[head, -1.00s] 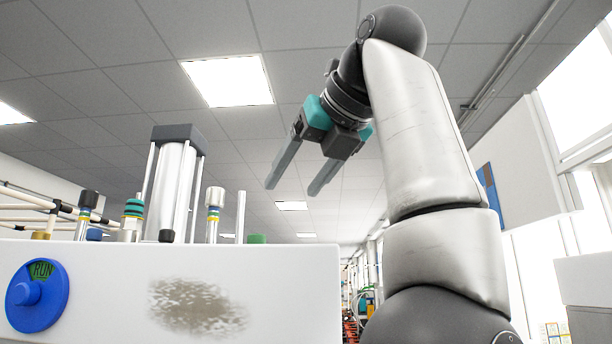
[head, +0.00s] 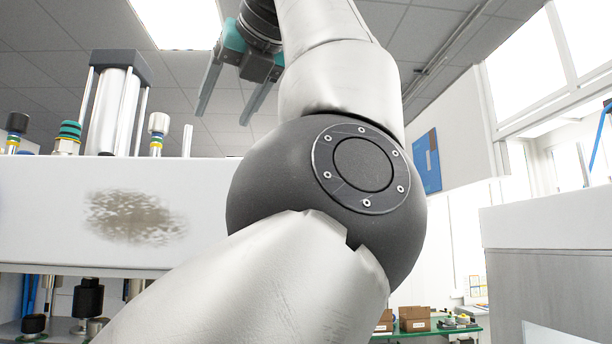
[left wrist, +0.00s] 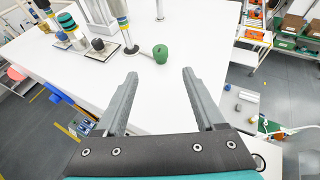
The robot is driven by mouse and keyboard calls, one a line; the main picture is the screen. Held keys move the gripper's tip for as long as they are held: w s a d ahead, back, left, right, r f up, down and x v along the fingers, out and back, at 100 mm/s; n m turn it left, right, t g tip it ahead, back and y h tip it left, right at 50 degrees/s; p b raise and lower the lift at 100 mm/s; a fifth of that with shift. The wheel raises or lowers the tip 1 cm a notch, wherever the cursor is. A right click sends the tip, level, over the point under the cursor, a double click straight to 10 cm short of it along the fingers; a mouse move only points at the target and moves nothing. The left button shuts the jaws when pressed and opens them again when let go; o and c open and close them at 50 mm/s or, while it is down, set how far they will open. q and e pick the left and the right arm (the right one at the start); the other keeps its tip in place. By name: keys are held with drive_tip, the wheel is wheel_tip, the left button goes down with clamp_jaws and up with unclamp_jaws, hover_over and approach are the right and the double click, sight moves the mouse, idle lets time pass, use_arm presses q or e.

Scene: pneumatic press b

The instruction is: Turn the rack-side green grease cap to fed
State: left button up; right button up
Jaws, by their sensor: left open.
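A small green cap (left wrist: 161,54) stands on the white top (left wrist: 150,95) of the press housing in the left wrist view, near its edge. My left gripper (left wrist: 160,73) is open and empty, its two grey fingers pointing towards the cap with the cap between and beyond the tips. They appear apart from it. In the head view the left gripper (head: 223,117) shows above the white housing (head: 205,195), partly behind my own arm. The green cap does not show in the head view. Any setting mark on it is too small to read. My right gripper is not in view.
A silver cylinder (head: 114,110) with a dark top, rods and a fitting with green rings (head: 67,137) rise from the housing. Banded posts, such as one (head: 157,130), stand nearby. Shelving with boxes (left wrist: 294,24) lies beyond the housing at right.

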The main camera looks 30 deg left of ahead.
use_arm(q)
drive_tip(key=x, duration=1.3)
drive_tip(key=shift+f, duration=0.1)
drive_tip(key=shift+c, duration=0.4)
clamp_jaws()
